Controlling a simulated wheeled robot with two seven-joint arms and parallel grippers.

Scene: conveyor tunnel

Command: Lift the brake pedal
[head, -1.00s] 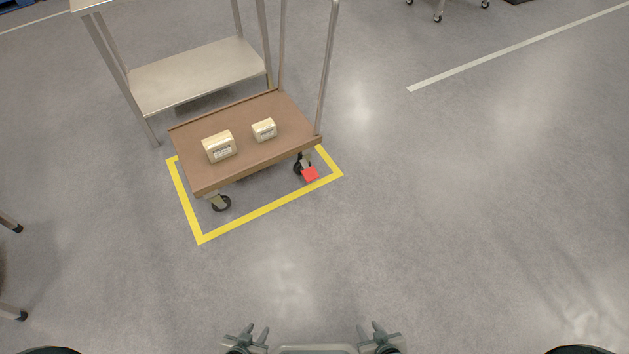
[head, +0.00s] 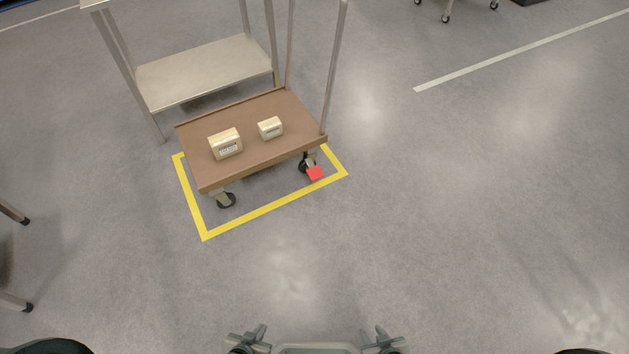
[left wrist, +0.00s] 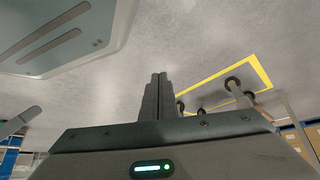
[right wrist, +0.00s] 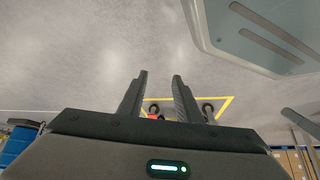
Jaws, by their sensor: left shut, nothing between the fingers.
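The red brake pedal (head: 316,173) is at the right front caster of a brown platform cart (head: 254,168), low over the floor in the head view. Part of the red pedal shows between the fingers in the right wrist view (right wrist: 153,116). My left gripper (left wrist: 158,78) has its fingers together with nothing between them. My right gripper (right wrist: 160,76) has its fingers apart and is empty. Both grippers are well away from the cart. The pedal cannot be made out in the left wrist view.
Two small wrapped boxes (head: 225,144) (head: 270,128) lie on the cart. A yellow floor outline (head: 270,208) runs around the cart. A metal shelf table (head: 200,72) stands behind it. Table legs (head: 14,300) show at left. The floor ahead and to the right is clear.

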